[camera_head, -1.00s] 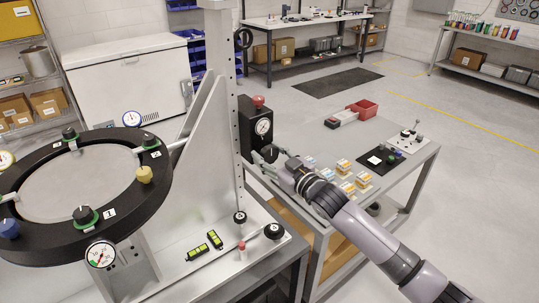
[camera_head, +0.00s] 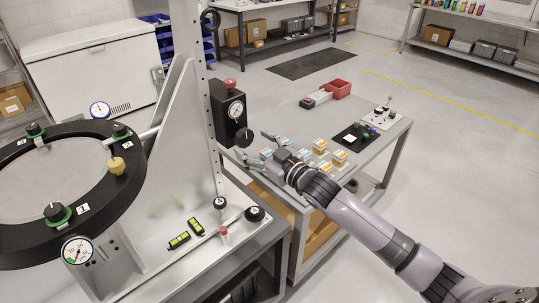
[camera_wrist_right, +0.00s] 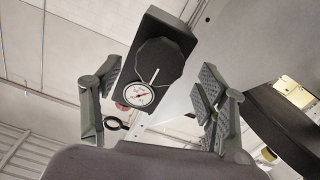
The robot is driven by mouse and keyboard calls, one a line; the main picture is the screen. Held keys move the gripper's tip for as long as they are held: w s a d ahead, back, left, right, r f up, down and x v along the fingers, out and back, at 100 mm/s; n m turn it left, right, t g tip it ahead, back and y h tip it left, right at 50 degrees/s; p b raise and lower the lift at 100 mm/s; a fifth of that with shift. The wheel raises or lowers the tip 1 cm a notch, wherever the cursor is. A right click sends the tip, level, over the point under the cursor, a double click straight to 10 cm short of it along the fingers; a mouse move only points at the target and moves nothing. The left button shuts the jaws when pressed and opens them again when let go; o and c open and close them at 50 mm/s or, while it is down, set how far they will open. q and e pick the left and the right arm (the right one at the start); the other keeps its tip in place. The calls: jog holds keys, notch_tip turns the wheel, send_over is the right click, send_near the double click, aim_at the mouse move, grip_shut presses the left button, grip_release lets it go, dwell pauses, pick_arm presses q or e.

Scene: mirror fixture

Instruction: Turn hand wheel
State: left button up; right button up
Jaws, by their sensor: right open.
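A black box with a white dial gauge (camera_head: 236,111) and a red button (camera_head: 230,83) stands on the right table. A dark faceted knob, which looks like the hand wheel (camera_head: 244,137), is on its front below the gauge. In the right wrist view the hand wheel (camera_wrist_right: 159,60) has a pale line across it. My right gripper (camera_head: 260,147) is open and empty, just in front of the hand wheel and apart from it. In the wrist view the hand wheel lies between the two spread fingers (camera_wrist_right: 158,75). My left gripper is not in view.
A large black ring fixture (camera_head: 125,185) with clamps and gauges fills the left. A metal column (camera_head: 190,90) stands beside the black box.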

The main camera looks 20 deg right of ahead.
jog(key=v, duration=0.8)
jog(key=shift+w, duration=0.1)
jog(key=s+d+f+m+g+h, duration=0.1)
jog(key=d+f+g+h, duration=0.15)
jog(key=f, duration=0.75)
jog(key=s+d+f+m+g+h, duration=0.1)
jog(key=s+d+f, duration=0.15)
jog(key=f, duration=0.85)
jog(key=d+f+m+g+h, duration=0.1)
jog(key=d+f+m+h, duration=0.15)
jog(key=f, duration=0.75)
jog(key=s+f+g+b, duration=0.1)
jog(key=s+f+g, duration=0.1)
jog(key=s+f, duration=0.7)
jog(key=s+f+g+b, duration=0.1)
jog(key=s+f+g, duration=0.2)
jog(key=s+f, duration=0.55)
jog(key=s+a+f+g, duration=0.3)
jog(key=s+f, duration=0.5)
jog(key=s, duration=0.6)
jog(key=s+a+f+g, duration=0.3)
jog(key=s+a+f, duration=0.2)
jog(key=s+f, duration=0.4)
jog(key=s, duration=0.5)
jog(key=shift+s+f, duration=0.2)
